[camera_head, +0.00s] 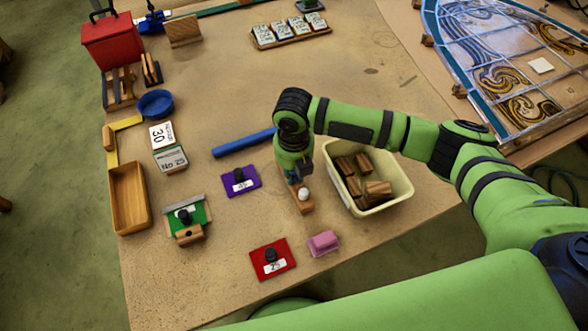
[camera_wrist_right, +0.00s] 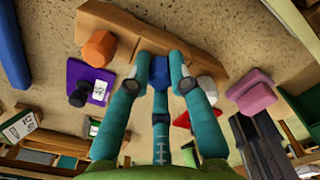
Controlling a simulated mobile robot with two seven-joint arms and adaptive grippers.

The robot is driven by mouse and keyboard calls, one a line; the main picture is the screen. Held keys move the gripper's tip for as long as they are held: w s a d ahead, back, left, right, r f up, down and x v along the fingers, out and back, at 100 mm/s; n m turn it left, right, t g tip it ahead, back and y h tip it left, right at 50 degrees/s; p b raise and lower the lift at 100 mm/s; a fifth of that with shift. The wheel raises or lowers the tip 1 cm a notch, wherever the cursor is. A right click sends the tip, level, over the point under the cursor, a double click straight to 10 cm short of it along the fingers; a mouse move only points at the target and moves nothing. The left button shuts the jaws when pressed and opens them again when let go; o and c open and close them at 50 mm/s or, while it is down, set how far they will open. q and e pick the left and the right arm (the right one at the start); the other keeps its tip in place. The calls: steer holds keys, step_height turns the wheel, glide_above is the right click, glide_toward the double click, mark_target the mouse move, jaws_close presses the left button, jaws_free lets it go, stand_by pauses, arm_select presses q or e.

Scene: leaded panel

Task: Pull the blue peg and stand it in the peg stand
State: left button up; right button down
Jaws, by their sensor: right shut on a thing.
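My right gripper (camera_head: 297,182) points down over a small wooden block (camera_head: 305,208); the block also shows in the right wrist view (camera_wrist_right: 185,45). In that view the right gripper's teal fingers (camera_wrist_right: 160,76) are closed around the blue peg (camera_wrist_right: 159,74). I cannot tell whether the peg is seated in the block or lifted from it. A white round-topped peg (camera_head: 303,194) shows at the block, close to the fingers, and an orange hexagonal peg (camera_wrist_right: 99,48) lies to the left in the wrist view. My left gripper is not in view.
A cream bin (camera_head: 400,187) of wooden pieces stands just right of the gripper. A blue bar (camera_head: 244,142), purple plate (camera_head: 248,189), red plate (camera_head: 285,262) and pink block (camera_head: 323,242) lie around it.

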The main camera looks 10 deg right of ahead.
steer(key=c, duration=1.1)
jaws_free()
steer(key=shift+o, duration=0.2)
step_height(320, 180, up, 12)
